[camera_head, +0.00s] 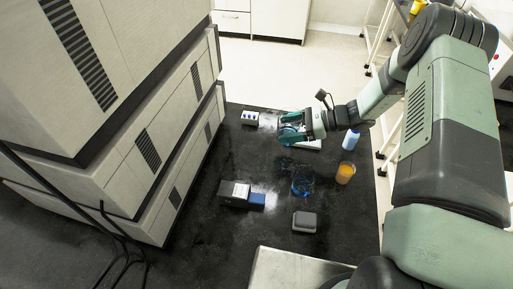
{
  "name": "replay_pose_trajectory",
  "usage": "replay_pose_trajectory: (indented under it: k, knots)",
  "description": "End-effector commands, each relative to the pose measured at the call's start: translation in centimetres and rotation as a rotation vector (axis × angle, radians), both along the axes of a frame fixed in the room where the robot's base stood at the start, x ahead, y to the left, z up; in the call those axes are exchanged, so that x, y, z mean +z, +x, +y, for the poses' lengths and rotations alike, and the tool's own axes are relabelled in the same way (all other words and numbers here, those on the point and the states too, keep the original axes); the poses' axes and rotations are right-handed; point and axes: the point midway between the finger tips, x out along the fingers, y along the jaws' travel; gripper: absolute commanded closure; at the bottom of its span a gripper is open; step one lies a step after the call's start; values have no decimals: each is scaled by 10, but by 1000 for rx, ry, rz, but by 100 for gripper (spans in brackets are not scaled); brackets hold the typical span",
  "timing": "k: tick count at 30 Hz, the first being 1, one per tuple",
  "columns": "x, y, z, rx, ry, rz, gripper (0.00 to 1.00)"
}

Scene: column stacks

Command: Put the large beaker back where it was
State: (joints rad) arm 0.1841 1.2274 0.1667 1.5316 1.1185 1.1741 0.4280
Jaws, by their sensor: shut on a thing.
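My gripper (288,128) reaches in from the right, over the far part of the dark bench. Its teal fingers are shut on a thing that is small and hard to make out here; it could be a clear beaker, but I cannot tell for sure. A clear beaker with blue in it (302,184) stands upright on the bench, nearer than the gripper and apart from it. A smaller beaker of orange liquid (346,173) stands to its right.
The dark bench (270,228) also holds a blue-and-white bottle (350,140), a dark box with a blue end (241,194), a grey block (304,221) and a small white rack (249,118). Large cabinet-like equipment (110,130) walls off the left.

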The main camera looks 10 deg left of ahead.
Motion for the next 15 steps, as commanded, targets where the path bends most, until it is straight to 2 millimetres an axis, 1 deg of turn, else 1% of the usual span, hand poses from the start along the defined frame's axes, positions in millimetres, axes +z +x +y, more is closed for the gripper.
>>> replay_pose_trajectory:
  k: [1, 6, 9, 11, 13, 15]
  knots:
    - [7, 0, 19, -12, 3, -2, 60]
    - [25, -3, 72, -75, -1, 3, 60]
    - [32, -6, 94, -103, -6, 11, 60]
    - [34, -8, 103, -116, -11, 15, 60]
    - [32, -10, 109, -125, -13, 19, 60]
    - [23, -11, 111, -130, -15, 23, 60]
